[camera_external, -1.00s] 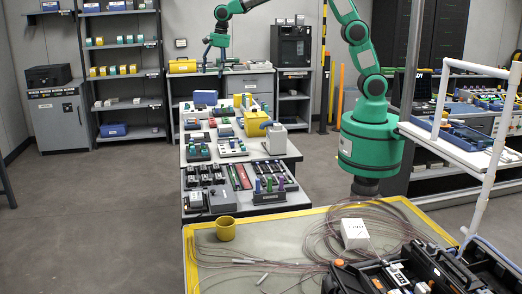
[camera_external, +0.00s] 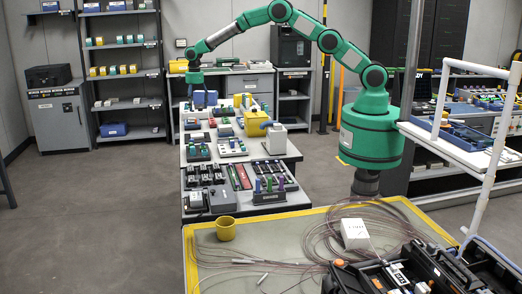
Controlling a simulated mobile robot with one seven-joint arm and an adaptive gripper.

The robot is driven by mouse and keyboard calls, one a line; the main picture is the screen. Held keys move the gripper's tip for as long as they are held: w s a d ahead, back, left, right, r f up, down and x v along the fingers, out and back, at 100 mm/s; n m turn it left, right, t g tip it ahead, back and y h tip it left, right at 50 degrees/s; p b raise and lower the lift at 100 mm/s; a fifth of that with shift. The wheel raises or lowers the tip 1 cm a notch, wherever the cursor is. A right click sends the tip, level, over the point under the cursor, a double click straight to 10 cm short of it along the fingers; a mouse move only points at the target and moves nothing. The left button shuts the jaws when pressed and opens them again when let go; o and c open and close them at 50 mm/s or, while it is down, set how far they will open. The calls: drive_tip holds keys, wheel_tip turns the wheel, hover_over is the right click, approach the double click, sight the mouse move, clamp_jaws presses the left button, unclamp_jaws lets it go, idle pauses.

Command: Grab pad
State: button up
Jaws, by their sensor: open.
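My green arm reaches left across the back of the long bench. My gripper (camera_external: 200,97) points down over the far left part of the bench, open, with its fingers around or in front of a blue item (camera_external: 207,99); I cannot tell whether they touch it. No pad can be told for sure among the small items at this distance. The gripper and wrist partly hide what lies beneath and behind them.
The floor at left is clear.

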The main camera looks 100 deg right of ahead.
drive_tip(key=shift+m, duration=0.7)
drive_tip(key=d+f, duration=0.2)
drive_tip(key=f, duration=0.1)
drive_tip(key=shift+w+f, duration=0.15)
drive_tip(key=shift+f, duration=0.15)
hover_over(197, 135)
drive_tip(key=shift+d+f, duration=0.2)
drive_tip(key=shift+f, duration=4.05)
drive_tip(key=shift+f, duration=0.1)
drive_tip(key=shift+f+b, duration=0.45)
drive_tip(key=shift+f, duration=2.1)
drive_tip(key=c, duration=0.8)
